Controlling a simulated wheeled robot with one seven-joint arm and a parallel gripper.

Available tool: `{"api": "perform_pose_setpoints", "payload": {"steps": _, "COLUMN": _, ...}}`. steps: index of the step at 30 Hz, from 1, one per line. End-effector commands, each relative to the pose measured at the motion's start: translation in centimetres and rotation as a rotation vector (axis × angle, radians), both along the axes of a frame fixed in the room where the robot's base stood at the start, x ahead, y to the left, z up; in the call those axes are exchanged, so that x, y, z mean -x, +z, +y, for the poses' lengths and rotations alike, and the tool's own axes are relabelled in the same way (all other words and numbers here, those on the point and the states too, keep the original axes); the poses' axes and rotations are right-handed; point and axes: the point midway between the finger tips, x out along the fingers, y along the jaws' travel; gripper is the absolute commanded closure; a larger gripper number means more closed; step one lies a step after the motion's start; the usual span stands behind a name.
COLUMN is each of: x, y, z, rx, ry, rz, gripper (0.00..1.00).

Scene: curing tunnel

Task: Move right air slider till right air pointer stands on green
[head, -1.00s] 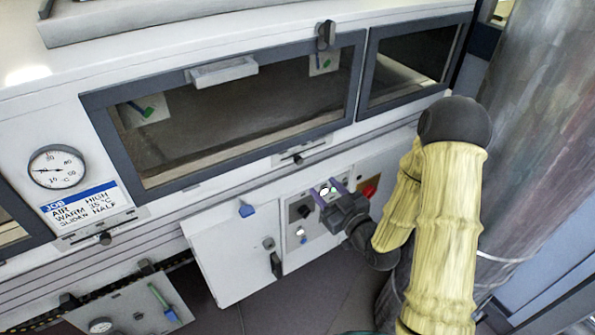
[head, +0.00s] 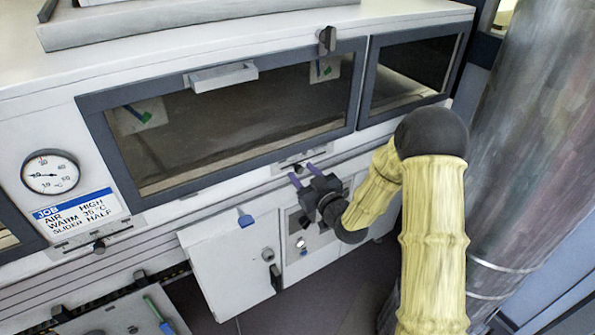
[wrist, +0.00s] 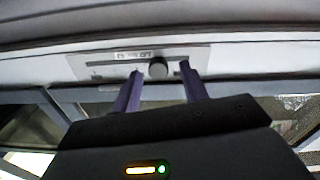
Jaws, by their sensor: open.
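The right air slider (head: 298,169) is a dark round knob on a slotted plate below the large window; it also shows in the wrist view (wrist: 158,68). My gripper (head: 303,173) is open at this plate. In the wrist view its two purple fingers (wrist: 160,78) stand left and right of the knob, with gaps on both sides; I cannot tell how far they reach around it. The right air pointer (head: 318,68) is a thin blue strip on a pale card at the window's upper right. It appears just left of the green patch (head: 327,71), not on it.
Another card with a blue pointer and green patch (head: 146,117) is at the window's left. A second slider knob (head: 99,247) sits below the job card (head: 75,212). A panel with knobs (head: 302,242) and an open white door (head: 232,265) lie below my gripper.

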Motion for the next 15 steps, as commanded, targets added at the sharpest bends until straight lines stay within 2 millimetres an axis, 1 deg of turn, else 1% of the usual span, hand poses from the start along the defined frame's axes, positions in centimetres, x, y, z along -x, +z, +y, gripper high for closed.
{"api": "perform_pose_setpoints", "payload": {"steps": 1, "x": -0.49, "y": 0.05, "z": 0.32, "rx": 0.0, "ry": 0.0, "rz": 0.0, "gripper": 0.56}}
{"api": "perform_pose_setpoints", "payload": {"steps": 4, "x": -1.01, "y": 0.0, "z": 0.66, "rx": -0.001, "ry": 0.0, "rz": 0.001, "gripper": 0.56}}
{"api": "perform_pose_setpoints", "payload": {"steps": 12, "x": -1.13, "y": -0.04, "z": 0.78, "rx": 0.0, "ry": 0.001, "rz": 0.002, "gripper": 0.56}}
{"api": "perform_pose_setpoints", "payload": {"steps": 13, "x": -1.13, "y": -0.04, "z": 0.78, "rx": 0.0, "ry": 0.001, "rz": 0.002, "gripper": 0.58}}
{"api": "perform_pose_setpoints", "payload": {"steps": 15, "x": -1.12, "y": -0.03, "z": 0.77, "rx": -0.001, "ry": 0.001, "rz": 0.001, "gripper": 0.72}}
